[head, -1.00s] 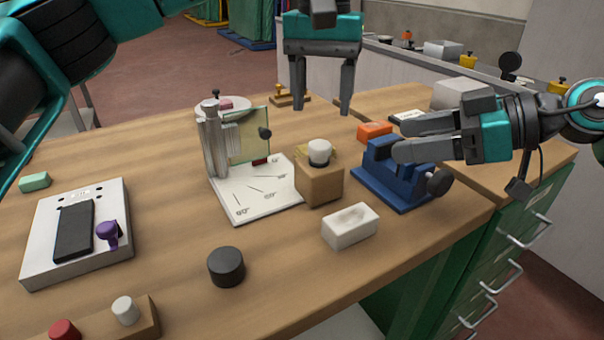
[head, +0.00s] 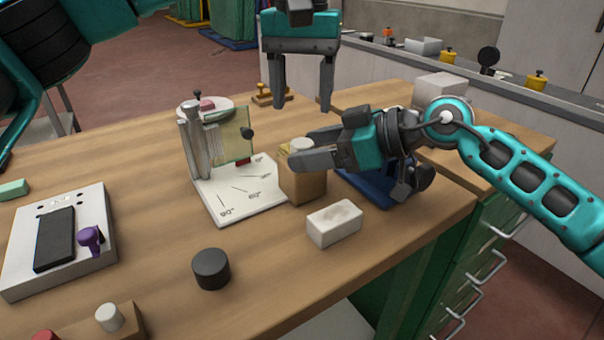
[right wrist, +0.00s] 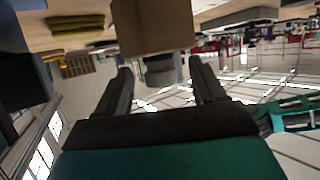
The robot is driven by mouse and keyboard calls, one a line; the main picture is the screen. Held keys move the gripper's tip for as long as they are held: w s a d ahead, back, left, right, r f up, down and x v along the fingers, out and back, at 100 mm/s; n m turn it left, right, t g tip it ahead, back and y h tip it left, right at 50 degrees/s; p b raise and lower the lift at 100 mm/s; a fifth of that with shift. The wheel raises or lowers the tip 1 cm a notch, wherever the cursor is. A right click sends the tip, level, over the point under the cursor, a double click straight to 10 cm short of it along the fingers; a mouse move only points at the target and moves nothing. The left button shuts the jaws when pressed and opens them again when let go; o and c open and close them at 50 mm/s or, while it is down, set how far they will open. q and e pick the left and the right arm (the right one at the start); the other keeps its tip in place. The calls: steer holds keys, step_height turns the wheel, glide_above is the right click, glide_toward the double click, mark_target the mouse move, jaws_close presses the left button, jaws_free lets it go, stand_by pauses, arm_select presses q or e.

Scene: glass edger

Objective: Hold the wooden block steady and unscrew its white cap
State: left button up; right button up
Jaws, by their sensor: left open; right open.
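The wooden block (head: 303,186) stands upright on the workbench, with its white cap (head: 300,144) on top. In the right wrist view the block (right wrist: 150,28) and cap (right wrist: 163,73) appear upside down. My right gripper (head: 303,150) reaches in from the right at cap height. It is open, and in the wrist view the cap lies between its two fingers (right wrist: 160,80); I cannot tell whether they touch it. The near finger hides part of the cap and block top. My left gripper (head: 302,106) is open and empty, pointing down above and behind the block.
A white angle board (head: 234,200) with a metal post and glass pane stands left of the block. A blue vise (head: 365,188) is right, partly behind my right gripper. A whitish block (head: 334,224) and a black cylinder (head: 211,269) sit in front.

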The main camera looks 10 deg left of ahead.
jaws_close()
jaws_free()
stand_by(0.8)
steer(key=shift+d, duration=0.1)
